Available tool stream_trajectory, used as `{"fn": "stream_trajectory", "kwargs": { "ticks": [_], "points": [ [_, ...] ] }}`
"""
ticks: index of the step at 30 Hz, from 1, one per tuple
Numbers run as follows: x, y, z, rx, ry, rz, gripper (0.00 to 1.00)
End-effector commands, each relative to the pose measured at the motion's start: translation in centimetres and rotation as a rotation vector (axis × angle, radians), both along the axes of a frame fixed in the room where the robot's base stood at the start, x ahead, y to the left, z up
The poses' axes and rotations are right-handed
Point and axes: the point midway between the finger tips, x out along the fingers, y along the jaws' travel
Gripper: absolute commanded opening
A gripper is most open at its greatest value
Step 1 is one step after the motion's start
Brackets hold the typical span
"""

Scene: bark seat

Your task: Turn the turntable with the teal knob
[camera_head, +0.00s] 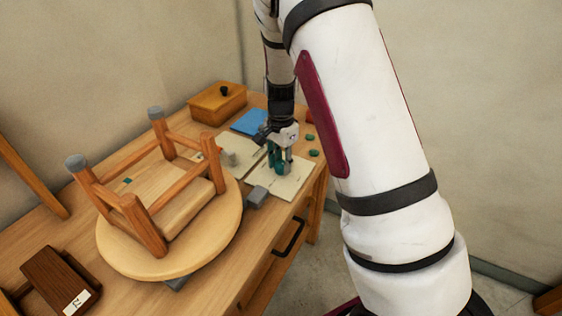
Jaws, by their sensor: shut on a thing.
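A round wooden stool seat (190,235) lies upside down on the table with its legs up. A turntable under it is mostly hidden; I cannot tell its outline. A small teal patch (127,181) shows between the legs at the left; I cannot tell if it is the knob. My gripper (279,165) is at the right of the stool, pointing down over a pale sheet (291,186). It is shut on a dark teal-green thing (276,157), partly hidden by the fingers. It is apart from the stool.
Two legs carry grey caps (76,162). A grey block (257,196) sits by the seat's right edge. A wooden box (217,102) and blue sheet (249,121) are behind. Green discs (313,152) lie near the right edge. A dark brown block (58,280) is front left.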

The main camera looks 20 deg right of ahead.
Motion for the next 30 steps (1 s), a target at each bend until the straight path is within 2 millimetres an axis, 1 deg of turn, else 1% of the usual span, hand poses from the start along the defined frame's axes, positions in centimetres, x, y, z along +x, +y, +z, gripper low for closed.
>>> {"fn": "stream_trajectory", "kwargs": {
  "ticks": [4,5,6,7,16,20,23,30],
  "points": [
    [0.1,0.0,0.0,0.000,-0.002,0.001,0.04],
    [0.1,0.0,0.0,0.000,-0.002,0.001,0.36],
    [0.1,0.0,0.0,0.000,-0.002,0.001,0.45],
    [0.1,0.0,0.0,0.000,-0.002,0.001,0.52],
    [0.0,0.0,0.1,0.000,-0.001,0.002,0.52],
    [0.1,0.0,0.8,0.000,-0.003,0.002,0.52],
    [0.1,0.0,2.3,0.000,-0.004,0.003,0.52],
    [0.1,0.0,7.2,0.000,-0.006,0.002,0.52]
  ]
}}
